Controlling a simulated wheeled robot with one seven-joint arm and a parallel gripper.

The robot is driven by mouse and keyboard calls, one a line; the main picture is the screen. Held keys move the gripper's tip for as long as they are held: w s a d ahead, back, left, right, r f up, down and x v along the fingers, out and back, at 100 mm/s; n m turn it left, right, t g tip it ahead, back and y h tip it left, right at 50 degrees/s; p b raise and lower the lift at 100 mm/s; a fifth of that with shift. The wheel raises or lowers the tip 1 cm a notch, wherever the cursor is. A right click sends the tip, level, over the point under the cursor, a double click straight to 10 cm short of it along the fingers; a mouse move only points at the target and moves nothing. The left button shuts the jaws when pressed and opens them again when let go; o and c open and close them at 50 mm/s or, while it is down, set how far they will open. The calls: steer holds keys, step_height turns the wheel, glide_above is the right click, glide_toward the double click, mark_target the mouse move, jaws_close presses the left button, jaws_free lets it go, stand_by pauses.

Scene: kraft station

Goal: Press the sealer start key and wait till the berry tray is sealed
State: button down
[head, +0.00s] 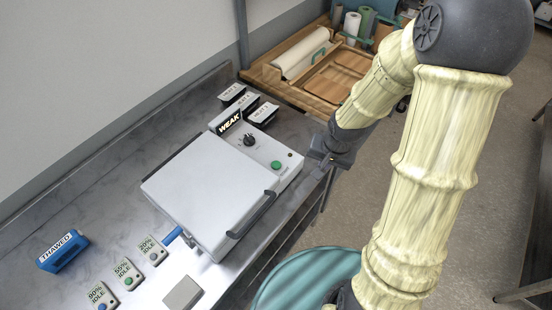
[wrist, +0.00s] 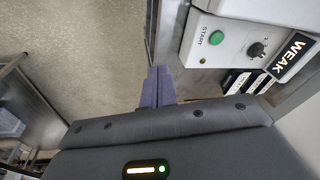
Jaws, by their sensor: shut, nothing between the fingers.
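The white sealer (head: 210,190) stands on the counter with its lid down and its dark front handle (head: 252,214) low. No berry tray shows; the closed lid hides the inside. The green round start key (head: 276,165) is on the sealer's control panel, beside a small lamp and a black knob (head: 250,140). In the wrist view the key (wrist: 216,38) is labelled START. A sign on the sealer reads WEAK (head: 229,122). My gripper (head: 318,157) is shut and empty, just right of the panel in the head view. In the wrist view its purple fingertips (wrist: 158,72) are apart from the key.
Black HEAT blocks (head: 263,113) stand behind the sealer. A wooden station (head: 300,80) is at the back, a teal bin (head: 300,280) below.

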steer(key=w+a+f+m+y+p, duration=0.3)
steer(key=w+a+m+p, duration=0.1)
steer(key=w+a+m, duration=0.15)
steer(key=m+t+y+p, duration=0.2)
steer(key=m+y+p, duration=0.1)
steer(key=m+y, duration=0.15)
glide_above(280, 166)
steer(key=shift+w+a+r, duration=0.1)
steer(key=shift+a+r, duration=0.05)
steer(key=shift+r, duration=0.2)
steer(key=shift+f, duration=0.1)
step_height(280, 166, down, 7)
steer(key=b, duration=0.6)
steer(key=shift+b, duration=0.35)
steer(key=shift+f+b, duration=0.45)
steer(key=shift+f, duration=0.35)
steer(key=shift+f, duration=0.1)
steer(key=shift+f, duration=0.3)
